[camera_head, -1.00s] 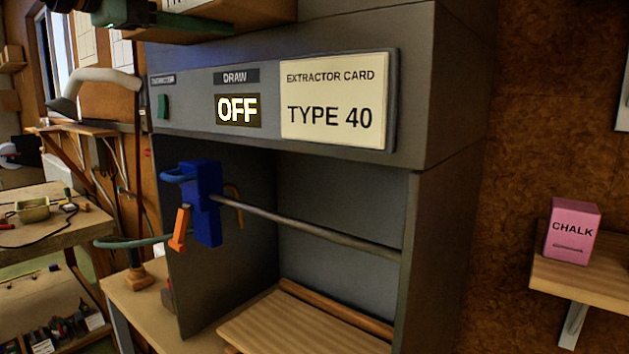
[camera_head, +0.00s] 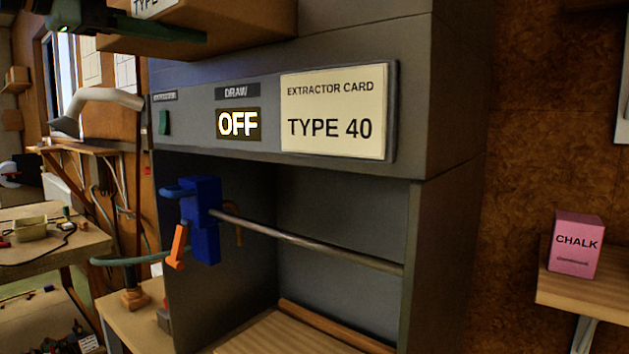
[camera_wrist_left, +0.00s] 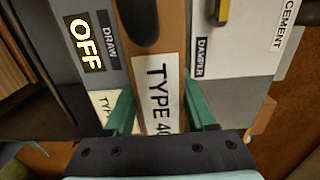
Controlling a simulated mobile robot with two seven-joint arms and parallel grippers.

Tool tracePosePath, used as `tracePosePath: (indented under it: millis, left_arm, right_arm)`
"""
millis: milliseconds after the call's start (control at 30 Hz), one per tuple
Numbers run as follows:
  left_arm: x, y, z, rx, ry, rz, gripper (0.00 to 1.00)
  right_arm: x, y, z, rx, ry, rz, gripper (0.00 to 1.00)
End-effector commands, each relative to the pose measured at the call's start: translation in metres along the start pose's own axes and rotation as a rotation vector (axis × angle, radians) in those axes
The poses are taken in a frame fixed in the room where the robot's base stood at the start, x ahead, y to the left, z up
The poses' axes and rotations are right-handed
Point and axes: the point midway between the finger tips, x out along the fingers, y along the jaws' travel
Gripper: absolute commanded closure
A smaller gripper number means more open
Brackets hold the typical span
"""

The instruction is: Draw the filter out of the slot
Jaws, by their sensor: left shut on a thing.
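The filter (camera_head: 240,22) is a brown slab at the top of the head view, sticking out of the grey cabinet's front above the draw panel. Part of a white label reading "TYPE" shows on it. In the left wrist view the filter (camera_wrist_left: 172,35) runs between the green fingers, with a "TYPE 40" label and a dark rounded part on its face. My left gripper (camera_wrist_left: 160,108) is shut on the filter; it also shows at the top left of the head view (camera_head: 150,28). The slot mouth is not clearly seen. My right gripper is not in view.
The cabinet front carries an "OFF" display (camera_head: 238,123) and a "TYPE 40" card (camera_head: 333,115). A blue clamp (camera_head: 202,220) hangs on a rod (camera_head: 310,242) in the open bay below. A chalk box (camera_head: 575,245) stands on a right shelf. A damper panel (camera_wrist_left: 235,45) adjoins the filter.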

Motion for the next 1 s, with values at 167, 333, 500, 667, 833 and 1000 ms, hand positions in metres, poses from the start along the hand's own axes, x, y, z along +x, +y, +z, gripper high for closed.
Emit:
tracePosePath:
  millis: [167,333,500,667,833,1000]
  left_arm:
    - [-0.008,-0.002,0.0,0.002,0.0,-0.006,1.0]
    - [-0.015,-0.001,0.0,0.002,0.0,-0.005,1.0]
    - [-0.021,-0.002,0.0,0.002,0.0,-0.006,1.0]
    - [-0.026,-0.002,0.0,0.002,0.0,-0.006,1.0]
    - [-0.026,-0.002,0.0,0.003,0.0,-0.005,1.0]
    - [-0.026,-0.002,0.0,0.003,0.0,-0.005,1.0]
  right_arm:
    - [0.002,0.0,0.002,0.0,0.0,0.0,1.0]
    - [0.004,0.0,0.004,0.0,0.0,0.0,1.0]
    - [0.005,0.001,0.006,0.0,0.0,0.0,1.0]
    - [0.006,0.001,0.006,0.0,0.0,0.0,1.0]
    - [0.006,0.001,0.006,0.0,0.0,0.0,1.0]
    - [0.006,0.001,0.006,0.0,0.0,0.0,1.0]
